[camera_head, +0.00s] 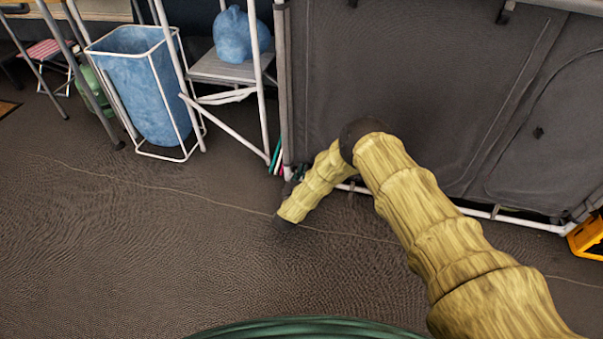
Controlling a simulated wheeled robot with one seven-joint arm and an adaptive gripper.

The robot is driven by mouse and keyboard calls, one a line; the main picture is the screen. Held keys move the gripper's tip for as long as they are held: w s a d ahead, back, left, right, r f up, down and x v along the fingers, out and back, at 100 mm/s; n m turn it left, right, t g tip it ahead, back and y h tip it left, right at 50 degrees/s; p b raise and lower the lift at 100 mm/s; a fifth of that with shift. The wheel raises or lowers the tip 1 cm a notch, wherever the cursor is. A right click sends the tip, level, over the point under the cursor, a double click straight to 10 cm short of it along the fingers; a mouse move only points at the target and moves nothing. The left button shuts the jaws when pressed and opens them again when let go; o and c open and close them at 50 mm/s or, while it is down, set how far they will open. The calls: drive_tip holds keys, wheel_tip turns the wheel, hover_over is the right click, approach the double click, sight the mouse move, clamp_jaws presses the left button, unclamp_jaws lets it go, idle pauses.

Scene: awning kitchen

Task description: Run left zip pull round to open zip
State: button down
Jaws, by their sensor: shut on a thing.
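The grey fabric cabinet (420,85) stands at the back right on a white tube frame. Its left panel looks flat and covered. A curved seam or zip line runs around the right panel (555,115), which has a small dark tab (538,132). My yellow arm reaches in from the bottom right, bends in front of the left panel and comes down by the cabinet's lower left corner. My gripper (291,186) shows only as a small dark part there, shut at the panel's edge. My forearm hides most of it. The left zip pull is hidden at its fingers.
A blue bin bag in a white wire frame (140,48) stands left of the cabinet. Next to it a grey shelf (222,72) bears a blue lumpy object (243,34). A yellow crate (586,238) lies at the right edge. The dark floor in front is clear.

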drive_tip(key=shift+a, duration=0.2)
drive_tip(key=c, duration=1.5)
unclamp_jaws()
drive_tip(key=shift+c, duration=0.2)
drive_tip(key=v, duration=1.2)
drive_tip(key=shift+d, duration=0.1)
